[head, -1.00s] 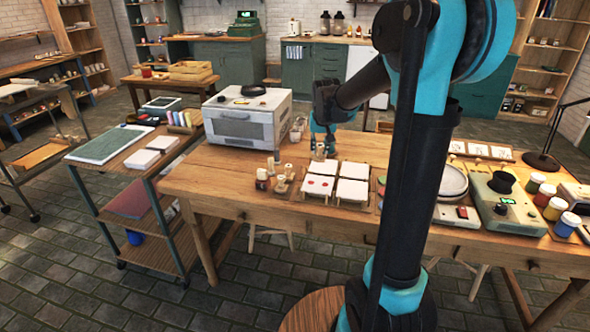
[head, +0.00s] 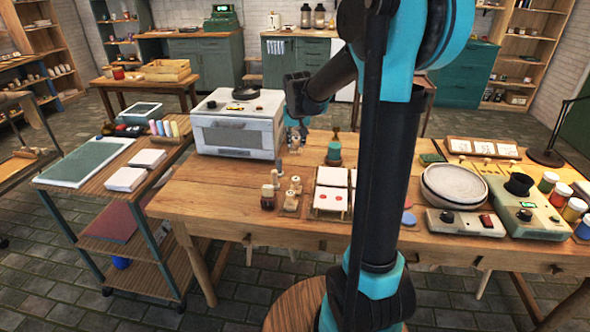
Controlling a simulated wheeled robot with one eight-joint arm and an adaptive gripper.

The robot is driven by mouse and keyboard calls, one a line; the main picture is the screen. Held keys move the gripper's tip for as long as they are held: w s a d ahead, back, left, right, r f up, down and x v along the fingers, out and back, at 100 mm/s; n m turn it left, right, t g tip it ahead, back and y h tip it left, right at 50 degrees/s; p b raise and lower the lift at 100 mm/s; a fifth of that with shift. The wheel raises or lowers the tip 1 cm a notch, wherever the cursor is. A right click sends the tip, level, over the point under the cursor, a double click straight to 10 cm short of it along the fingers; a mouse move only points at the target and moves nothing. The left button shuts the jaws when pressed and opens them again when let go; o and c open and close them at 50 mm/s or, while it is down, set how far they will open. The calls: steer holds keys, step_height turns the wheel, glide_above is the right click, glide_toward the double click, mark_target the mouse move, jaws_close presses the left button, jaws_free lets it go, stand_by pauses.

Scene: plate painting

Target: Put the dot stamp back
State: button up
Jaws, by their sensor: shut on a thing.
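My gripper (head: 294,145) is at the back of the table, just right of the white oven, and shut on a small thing. I take this to be the dot stamp, but it is too small and hidden to make out clearly. Several small wooden stamps (head: 291,200) stand upright in a group on the table, in front of my gripper. White tiles (head: 331,177) lie to the right of the stamps. The front tile (head: 332,200) carries two red dots. My arm hides the tiles further right.
A white oven (head: 235,138) stands left of my gripper. A green pot-like thing with a wooden top (head: 334,153) stands to its right. A round grey wheel (head: 454,185) and a green device (head: 530,218) are right of my arm. The table's front left (head: 205,200) is clear.

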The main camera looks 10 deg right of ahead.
mark_target(297, 149)
step_height(297, 149, down, 12)
steer(key=shift+r, duration=0.1)
stand_by(0.4)
steer(key=o, duration=0.9)
steer(key=v, duration=1.1)
steer(key=shift+s+d+r, duration=0.1)
steer(key=shift+s+r, duration=0.1)
steer(key=shift+r, duration=0.15)
steer(key=s+d+f, duration=0.1)
steer(key=s+f, duration=0.2)
steer(key=s, duration=0.5)
steer(key=s+d+f+n, duration=0.1)
steer(key=s+f, duration=0.3)
steer(key=s, duration=0.5)
steer(key=s+d+f, duration=0.2)
steer(key=s+f, duration=0.1)
steer(key=s, duration=0.5)
steer(key=shift+s+d+f+y, duration=0.25)
steer(key=shift+s+f+y, duration=0.05)
steer(key=shift+s, duration=0.1)
